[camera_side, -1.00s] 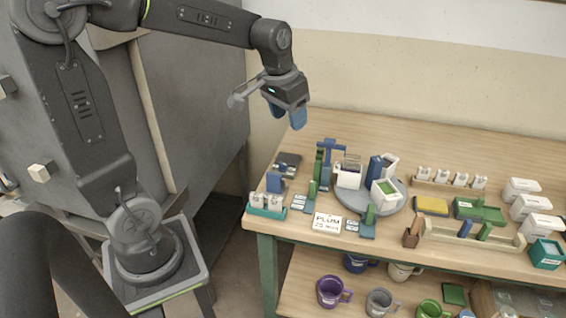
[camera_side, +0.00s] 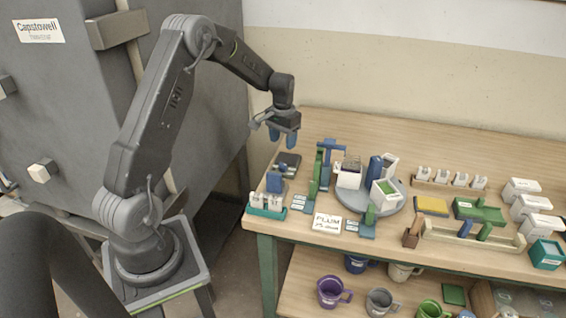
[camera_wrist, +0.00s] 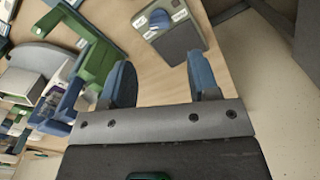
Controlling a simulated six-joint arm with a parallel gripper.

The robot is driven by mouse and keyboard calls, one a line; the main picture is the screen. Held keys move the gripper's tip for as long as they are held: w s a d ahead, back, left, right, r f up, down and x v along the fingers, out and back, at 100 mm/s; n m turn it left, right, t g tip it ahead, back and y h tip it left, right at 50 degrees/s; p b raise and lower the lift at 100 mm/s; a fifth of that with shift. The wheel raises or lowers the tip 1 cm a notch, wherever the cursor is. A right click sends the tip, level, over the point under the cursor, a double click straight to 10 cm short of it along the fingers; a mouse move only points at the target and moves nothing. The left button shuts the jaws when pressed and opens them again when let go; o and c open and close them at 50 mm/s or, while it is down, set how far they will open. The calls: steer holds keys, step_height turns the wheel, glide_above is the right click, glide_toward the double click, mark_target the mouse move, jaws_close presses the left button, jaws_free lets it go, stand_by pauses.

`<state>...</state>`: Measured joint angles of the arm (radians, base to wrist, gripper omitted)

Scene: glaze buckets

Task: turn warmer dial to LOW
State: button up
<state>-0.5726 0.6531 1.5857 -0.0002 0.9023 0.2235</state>
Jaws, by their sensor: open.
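The warmer (camera_side: 291,158) is a small dark box near the back left of the bench. Its blue dial (camera_side: 283,168) is on the near side. In the wrist view the warmer (camera_wrist: 182,42) is at the top middle, with the blue dial (camera_wrist: 158,18) among small white labels that are too small to read. My gripper (camera_side: 283,136) is above the warmer, apart from it. In the wrist view my gripper (camera_wrist: 160,78) shows two blue fingers spread apart with nothing between them. The dial lies beyond the fingertips, untouched.
A green upright stand (camera_side: 317,168) and a blue stand (camera_side: 331,147) are close to the right of the warmer. A teal rack (camera_side: 266,211) of white pieces stands in front. A grey round turntable (camera_side: 392,203) carries white containers farther right.

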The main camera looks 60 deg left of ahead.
mark_target(283, 164)
step_height(283, 164, down, 9)
steer(key=shift+r, duration=0.1)
steer(key=shift+c, duration=0.4)
steer(key=c, duration=0.8)
steer(key=shift+c, duration=0.2)
steer(key=shift+n, duration=0.4)
steer(key=n, duration=0.4)
steer(key=shift+n, duration=0.3)
steer(key=shift+s+n, duration=0.1)
steer(key=shift+n, duration=2.1)
